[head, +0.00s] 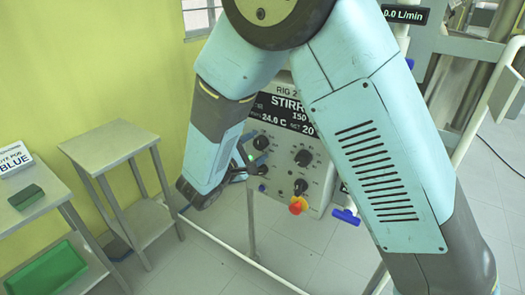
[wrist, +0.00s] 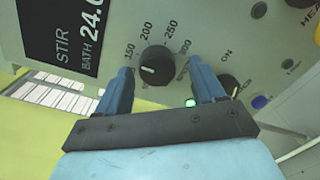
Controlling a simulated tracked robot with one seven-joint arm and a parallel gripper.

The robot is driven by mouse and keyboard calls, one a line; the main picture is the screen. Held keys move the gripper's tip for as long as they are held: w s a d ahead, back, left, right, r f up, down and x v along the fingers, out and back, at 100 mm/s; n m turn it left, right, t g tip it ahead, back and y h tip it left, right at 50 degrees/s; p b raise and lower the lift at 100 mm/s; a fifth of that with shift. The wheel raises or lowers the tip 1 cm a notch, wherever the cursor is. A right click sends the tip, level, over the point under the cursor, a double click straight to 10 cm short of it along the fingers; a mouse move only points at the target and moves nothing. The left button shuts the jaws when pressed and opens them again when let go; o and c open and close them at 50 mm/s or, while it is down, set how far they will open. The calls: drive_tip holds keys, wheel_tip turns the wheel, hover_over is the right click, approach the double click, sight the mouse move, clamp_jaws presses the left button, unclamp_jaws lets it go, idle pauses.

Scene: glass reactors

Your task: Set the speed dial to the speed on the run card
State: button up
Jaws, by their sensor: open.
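The speed dial (wrist: 155,66) is a black round knob with a white pointer mark on a grey panel. Numbers from 150 to 300 curve around it in the wrist view, and the mark lies left of its centre. In the head view the dial (head: 261,142) is at the panel's left. My gripper (wrist: 162,70) is open, one blue finger on each side of the dial in the picture; I cannot tell whether they touch it. In the head view my gripper (head: 246,165) is at the panel's left edge, partly hidden. The display (head: 285,111) shows "STIR" and 150. I cannot identify a run card.
Other black knobs (head: 303,157) and a red-yellow button (head: 298,205) are on the panel. A green light (wrist: 190,103) and an ON knob (wrist: 228,86) are close to my right finger.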

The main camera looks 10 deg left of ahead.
drive_tip(key=v, duration=1.3)
drive_tip(key=shift+s+a, duration=0.2)
drive_tip(key=shift+s, duration=0.15)
drive_tip(key=shift+s+f, duration=0.1)
drive_tip(key=shift+f, duration=0.05)
